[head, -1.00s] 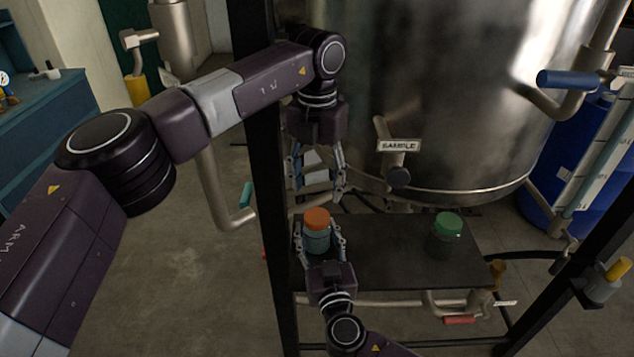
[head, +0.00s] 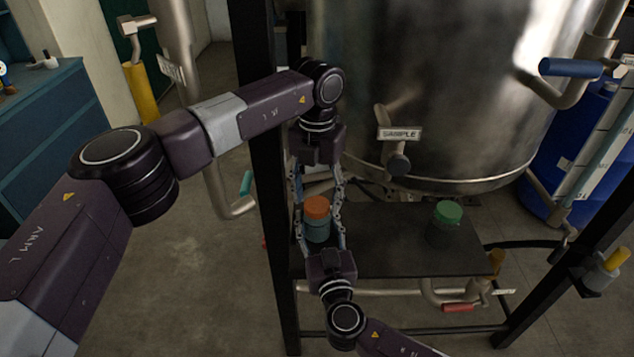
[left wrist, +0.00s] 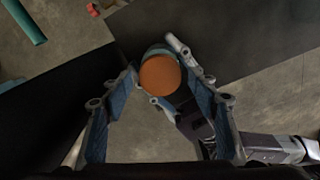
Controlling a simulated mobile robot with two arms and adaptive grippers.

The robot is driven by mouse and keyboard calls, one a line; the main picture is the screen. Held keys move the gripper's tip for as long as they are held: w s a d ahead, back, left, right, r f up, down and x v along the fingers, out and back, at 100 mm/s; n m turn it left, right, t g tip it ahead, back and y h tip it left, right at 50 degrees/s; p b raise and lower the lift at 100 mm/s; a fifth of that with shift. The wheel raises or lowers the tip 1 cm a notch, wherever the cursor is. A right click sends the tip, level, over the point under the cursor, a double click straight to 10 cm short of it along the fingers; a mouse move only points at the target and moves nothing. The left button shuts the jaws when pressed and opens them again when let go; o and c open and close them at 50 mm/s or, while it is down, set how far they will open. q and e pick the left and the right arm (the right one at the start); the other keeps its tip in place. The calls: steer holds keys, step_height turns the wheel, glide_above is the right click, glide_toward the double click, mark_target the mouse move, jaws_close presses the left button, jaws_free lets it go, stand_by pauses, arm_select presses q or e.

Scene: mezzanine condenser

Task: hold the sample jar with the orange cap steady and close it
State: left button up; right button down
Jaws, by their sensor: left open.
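The sample jar (head: 317,232) has an orange cap (head: 316,207) and a bluish body. It stands upright at the left end of the dark shelf (head: 380,255). The cap sits on its top; I cannot tell how tightly. My left gripper (head: 318,199) points down over the jar, open, with its fingers on either side of the cap. In the left wrist view the cap (left wrist: 160,75) lies between the open fingers. My right gripper (head: 322,237) comes from the front, low, with a finger on each side of the jar body; whether both touch it is unclear.
A jar with a green cap (head: 448,212) stands further right on the shelf. A steel tank (head: 450,90) with a sample valve (head: 398,160) hangs just behind and above. A black frame post (head: 271,180) stands close to the left. The shelf between the jars is clear.

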arm_select(q)
steer(key=shift+f, duration=0.55)
steer(key=c, duration=1.2)
steer(key=o, duration=1.4)
steer(key=shift+c, duration=0.2)
step_height(320, 180, up, 12)
